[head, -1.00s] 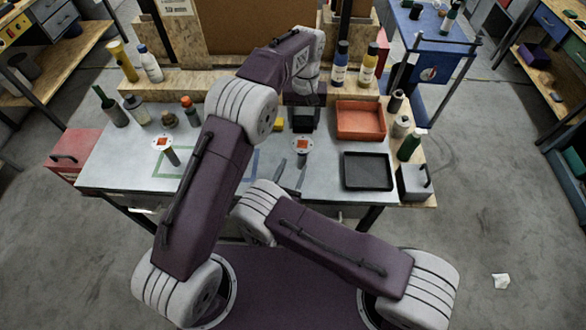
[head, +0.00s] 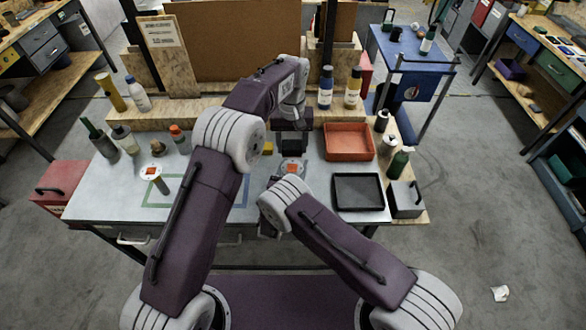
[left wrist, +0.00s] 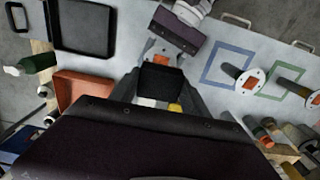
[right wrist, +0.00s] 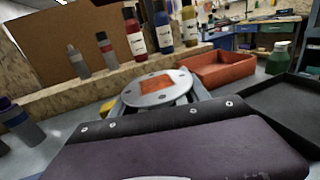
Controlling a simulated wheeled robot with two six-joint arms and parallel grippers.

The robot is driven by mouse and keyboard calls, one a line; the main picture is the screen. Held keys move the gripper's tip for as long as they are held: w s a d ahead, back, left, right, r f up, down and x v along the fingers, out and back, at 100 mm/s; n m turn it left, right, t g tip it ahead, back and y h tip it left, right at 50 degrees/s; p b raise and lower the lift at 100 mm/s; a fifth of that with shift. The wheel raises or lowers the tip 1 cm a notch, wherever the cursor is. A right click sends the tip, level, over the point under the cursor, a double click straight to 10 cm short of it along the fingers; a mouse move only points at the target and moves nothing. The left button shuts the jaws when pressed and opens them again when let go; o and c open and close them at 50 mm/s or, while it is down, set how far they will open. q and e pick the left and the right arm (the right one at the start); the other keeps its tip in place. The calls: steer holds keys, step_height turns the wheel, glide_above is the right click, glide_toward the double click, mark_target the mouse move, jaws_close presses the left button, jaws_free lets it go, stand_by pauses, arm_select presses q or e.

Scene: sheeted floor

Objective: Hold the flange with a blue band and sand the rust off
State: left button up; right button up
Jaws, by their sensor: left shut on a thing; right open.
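A flange (head: 291,167) with a round grey face and an orange-brown rust patch stands at mid-table. It shows large in the right wrist view (right wrist: 158,92), between the fingers of my right gripper (right wrist: 160,105), which is open. My right forearm hides that gripper in the head view. My left gripper (left wrist: 158,85) is shut on a black block (left wrist: 160,78), seen just behind the flange in the head view (head: 292,146). Another flange (head: 155,173) stands by the green outline. I cannot make out a blue band.
An orange tray (head: 349,128) and a black tray (head: 358,178) lie right of the flange. A grey box (head: 406,199) and a green bottle (head: 398,165) are farther right. Bottles (head: 326,88) line the wooden ledge behind. A red toolbox (head: 62,182) is at the left.

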jaws_close()
stand_by(0.4)
arm_select(q)
steer(key=shift+a, duration=1)
